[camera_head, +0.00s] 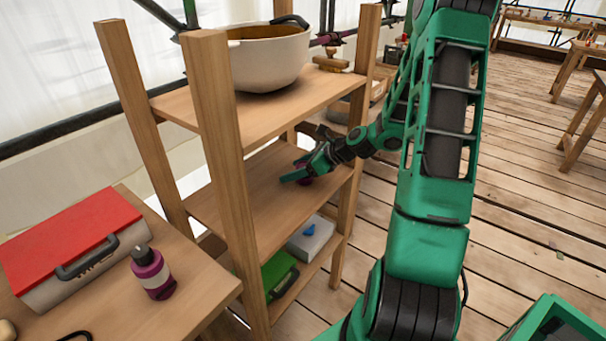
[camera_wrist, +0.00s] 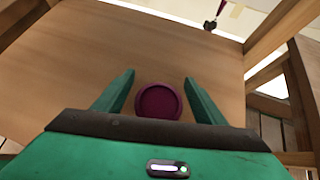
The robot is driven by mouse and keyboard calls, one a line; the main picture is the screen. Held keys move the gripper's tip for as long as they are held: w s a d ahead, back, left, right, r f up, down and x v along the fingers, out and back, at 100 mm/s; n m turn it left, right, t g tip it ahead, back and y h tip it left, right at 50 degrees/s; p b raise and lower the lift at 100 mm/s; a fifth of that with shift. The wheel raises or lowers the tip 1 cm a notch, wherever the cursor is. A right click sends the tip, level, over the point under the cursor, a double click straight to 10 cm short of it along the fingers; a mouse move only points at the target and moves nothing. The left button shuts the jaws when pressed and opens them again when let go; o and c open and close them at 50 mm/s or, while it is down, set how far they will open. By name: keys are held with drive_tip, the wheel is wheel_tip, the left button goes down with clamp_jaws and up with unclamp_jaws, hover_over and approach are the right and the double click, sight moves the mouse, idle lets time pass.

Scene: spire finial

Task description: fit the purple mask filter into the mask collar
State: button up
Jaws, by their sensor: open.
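A round purple piece with a raised rim, which looks like the mask filter (camera_wrist: 159,102), sits on the wooden middle shelf (camera_wrist: 130,50). In the wrist view it lies between the two green fingers of my gripper (camera_wrist: 160,90), with a gap on either side. In the head view my gripper (camera_head: 292,173) reaches over the middle shelf from the right, and the purple filter (camera_head: 305,178) is mostly hidden behind the fingers. The gripper is open and holds nothing. I cannot pick out the mask collar in either view.
A large pale pot (camera_head: 268,62) stands on the top shelf above my gripper. Wooden posts (camera_head: 220,170) frame the shelves. Green and grey boxes sit on the bottom shelf. A red-lidded box (camera_head: 75,235) and a purple bottle (camera_head: 152,275) stand on the left table.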

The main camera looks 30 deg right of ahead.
drive_tip(key=c, duration=1.1)
drive_tip(key=shift+c, duration=0.2)
drive_tip(key=shift+r, duration=0.1)
